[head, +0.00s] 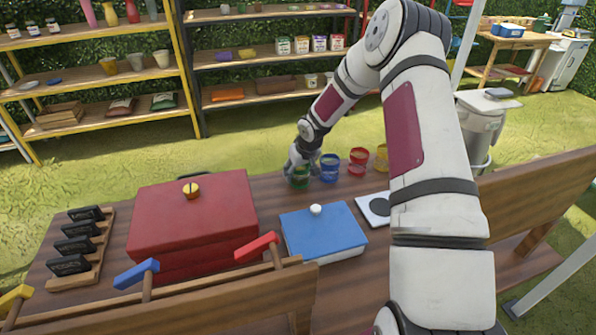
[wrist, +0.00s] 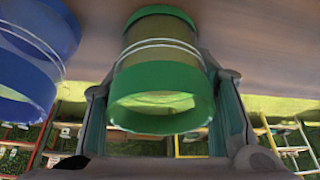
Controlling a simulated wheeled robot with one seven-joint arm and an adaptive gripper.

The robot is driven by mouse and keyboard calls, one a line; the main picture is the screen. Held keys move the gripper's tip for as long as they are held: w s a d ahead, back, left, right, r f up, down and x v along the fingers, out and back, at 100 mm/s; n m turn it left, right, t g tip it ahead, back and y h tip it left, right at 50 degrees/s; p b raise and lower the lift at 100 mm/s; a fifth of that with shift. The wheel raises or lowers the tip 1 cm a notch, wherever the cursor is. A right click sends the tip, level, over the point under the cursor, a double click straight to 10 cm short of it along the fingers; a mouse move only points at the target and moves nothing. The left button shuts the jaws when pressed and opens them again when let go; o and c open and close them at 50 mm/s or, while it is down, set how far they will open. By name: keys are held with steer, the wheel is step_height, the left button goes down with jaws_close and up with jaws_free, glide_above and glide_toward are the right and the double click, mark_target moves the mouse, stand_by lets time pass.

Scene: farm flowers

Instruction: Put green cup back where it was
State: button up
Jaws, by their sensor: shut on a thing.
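The green cup (head: 299,177) is at the far edge of the wooden table (head: 270,205), at the left end of a row of cups. In the wrist view the green cup (wrist: 163,75) has green bands and sits between the two fingers. My gripper (head: 301,162) is shut on it; the fingers (wrist: 165,125) flank the cup on both sides. The blue cup (head: 329,168) stands just right of the green one, and it also shows in the wrist view (wrist: 35,50). I cannot tell whether the green cup touches the table.
A red cup (head: 357,161) and a yellow cup (head: 381,157) continue the row to the right. A red box (head: 190,225) and a blue box (head: 323,232) stand nearer. A rack of black blocks (head: 80,243) is at the left. Shelves (head: 95,75) stand behind.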

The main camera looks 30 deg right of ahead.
steer(key=shift+f, duration=0.15)
steer(key=o, duration=1.4)
steer(key=shift+c, duration=0.2)
steer(key=s+a+r+h, duration=0.1)
steer(key=s+a+r, duration=0.2)
steer(key=s+r, duration=0.5)
steer(key=s+a+r+h, duration=0.1)
steer(key=s+a+r, duration=0.3)
steer(key=r, duration=0.8)
steer(key=s+a+r, duration=0.2)
steer(key=s+r, duration=0.5)
steer(key=r, duration=0.3)
steer(key=s+a+r, duration=0.1)
steer(key=s+a, duration=0.1)
steer(key=s, duration=0.5)
steer(key=s+a+r+y, duration=0.1)
steer(key=s+a+r, duration=0.1)
steer(key=s, duration=0.5)
steer(key=s+a+r+y, duration=0.1)
steer(key=s+a, duration=0.3)
steer(key=s, duration=0.4)
steer(key=shift+r+n+p, duration=0.3)
steer(key=shift+r+p, duration=0.05)
steer(key=shift+r, duration=0.05)
